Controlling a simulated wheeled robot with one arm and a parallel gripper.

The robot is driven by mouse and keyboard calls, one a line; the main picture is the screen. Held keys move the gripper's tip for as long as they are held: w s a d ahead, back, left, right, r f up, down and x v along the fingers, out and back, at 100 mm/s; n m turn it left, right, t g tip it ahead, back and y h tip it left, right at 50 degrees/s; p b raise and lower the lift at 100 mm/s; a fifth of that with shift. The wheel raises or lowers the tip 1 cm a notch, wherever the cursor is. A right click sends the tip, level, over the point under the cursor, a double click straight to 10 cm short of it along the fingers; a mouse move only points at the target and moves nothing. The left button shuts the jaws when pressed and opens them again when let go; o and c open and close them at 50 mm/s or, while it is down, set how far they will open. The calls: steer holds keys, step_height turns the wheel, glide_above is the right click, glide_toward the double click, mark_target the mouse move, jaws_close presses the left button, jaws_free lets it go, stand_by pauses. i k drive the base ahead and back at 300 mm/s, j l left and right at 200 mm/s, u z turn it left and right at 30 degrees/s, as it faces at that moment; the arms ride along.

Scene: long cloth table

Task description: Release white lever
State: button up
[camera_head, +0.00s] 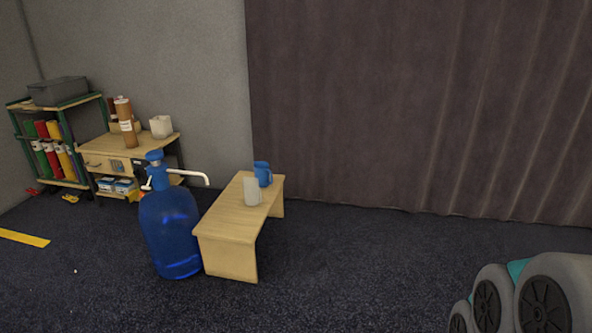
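A blue water jug (170,232) stands upright on the dark floor, with a blue pump cap (155,157) on top. A white bent spout (190,174) reaches right from the pump toward the bench. A small white part (148,184) shows at the left of the jug's neck; it may be the white lever, but it is too small to tell. A white cup (252,191) and a blue mug (263,174) stand on a low wooden bench (228,224). My gripper is not in view, and nothing is seen touching the pump.
A wooden desk (165,142) with a brown bottle (124,120) and a white container (161,127) stands behind the jug. A shelf (22,107) with binders is at the far left.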

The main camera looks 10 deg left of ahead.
mark_target(146, 187)
steer(key=i+j+u, duration=0.1)
steer(key=u, duration=1.4)
